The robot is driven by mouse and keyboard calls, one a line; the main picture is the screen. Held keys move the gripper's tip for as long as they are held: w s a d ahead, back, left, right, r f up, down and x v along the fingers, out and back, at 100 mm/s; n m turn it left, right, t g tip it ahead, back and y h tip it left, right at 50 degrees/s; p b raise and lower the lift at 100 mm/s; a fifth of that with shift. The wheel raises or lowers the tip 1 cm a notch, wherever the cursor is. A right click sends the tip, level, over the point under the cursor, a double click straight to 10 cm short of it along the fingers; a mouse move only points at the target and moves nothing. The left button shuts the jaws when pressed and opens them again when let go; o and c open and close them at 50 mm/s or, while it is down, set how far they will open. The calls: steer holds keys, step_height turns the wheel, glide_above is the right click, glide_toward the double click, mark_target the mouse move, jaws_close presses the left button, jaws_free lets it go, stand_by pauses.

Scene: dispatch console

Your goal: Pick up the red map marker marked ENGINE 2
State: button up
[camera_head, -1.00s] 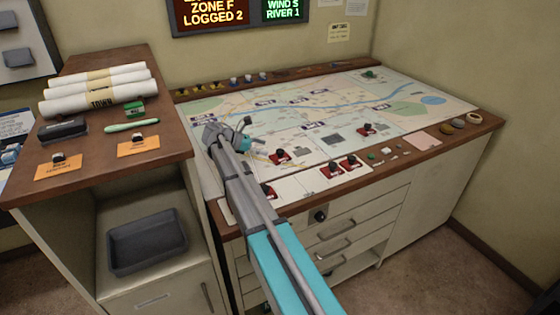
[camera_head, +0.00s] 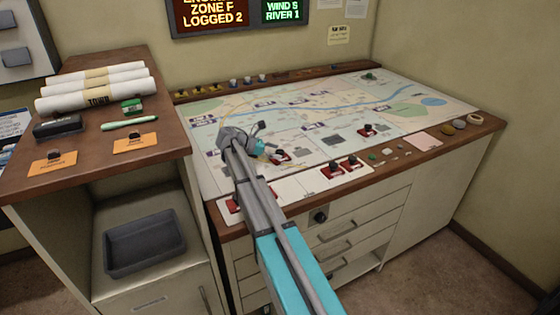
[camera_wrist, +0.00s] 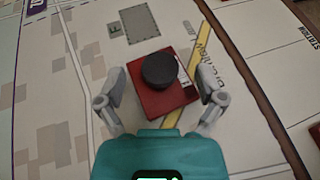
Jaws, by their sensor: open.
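A red map marker (camera_wrist: 160,92) with a round black knob lies on the map in the wrist view, between the two spread fingers of my gripper (camera_wrist: 160,100). Its pale label strip is partly visible at the right side, but I cannot read ENGINE 2 on it. In the head view the same marker (camera_head: 282,158) shows just beside my gripper (camera_head: 270,150). My gripper is open and empty above the map. Other red markers lie on the map (camera_head: 368,130) and along its front edge (camera_head: 331,173), (camera_head: 353,164); their names are unreadable.
The map table (camera_head: 450,150) has small loose pieces on its front rim. In the wrist view another red piece (camera_wrist: 304,138) shows at the right edge.

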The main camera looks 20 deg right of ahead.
steer(key=shift+x, duration=0.75)
jaws_close()
